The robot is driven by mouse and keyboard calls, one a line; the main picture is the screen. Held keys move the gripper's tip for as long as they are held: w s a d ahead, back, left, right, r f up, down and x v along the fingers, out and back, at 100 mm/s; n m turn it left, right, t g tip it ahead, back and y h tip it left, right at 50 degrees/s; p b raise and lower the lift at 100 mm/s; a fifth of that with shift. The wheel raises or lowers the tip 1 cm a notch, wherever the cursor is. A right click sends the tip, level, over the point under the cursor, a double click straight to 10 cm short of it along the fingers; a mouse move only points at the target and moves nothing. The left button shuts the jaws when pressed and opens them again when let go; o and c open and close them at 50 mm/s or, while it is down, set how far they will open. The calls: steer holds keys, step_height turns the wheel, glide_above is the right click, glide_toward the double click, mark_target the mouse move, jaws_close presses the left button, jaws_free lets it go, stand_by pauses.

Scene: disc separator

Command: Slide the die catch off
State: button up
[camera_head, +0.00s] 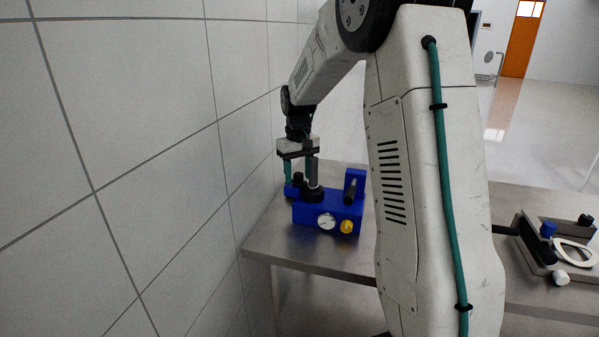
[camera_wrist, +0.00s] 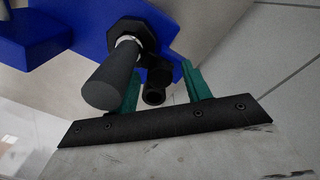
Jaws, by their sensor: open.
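A blue disc separator (camera_head: 328,214) stands on the metal table near the wall, and its blue body (camera_wrist: 88,22) fills the top of the wrist view. A small black knob-like part (camera_wrist: 154,94), possibly the die catch, sits at its edge; I cannot tell for sure. My gripper (camera_head: 297,180) points down at the separator's left end. In the wrist view its green fingers (camera_wrist: 162,75) are open, with the black part between them. No firm contact shows. The lower part of the left finger is hidden behind a thick dark post.
The dark post (camera_wrist: 107,80) with a black hex collar rises close beside the left finger. The separator also has a black handle (camera_head: 350,191), a gauge (camera_head: 326,221) and a yellow knob (camera_head: 347,227). Tiled wall (camera_head: 130,150) stands close left. Another device (camera_head: 553,250) lies at right.

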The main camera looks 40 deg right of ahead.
jaws_close()
steer(key=shift+w+a, duration=0.7)
steer(key=shift+w, duration=0.2)
jaws_free()
steer(key=shift+a, duration=0.15)
step_height(320, 180, up, 8)
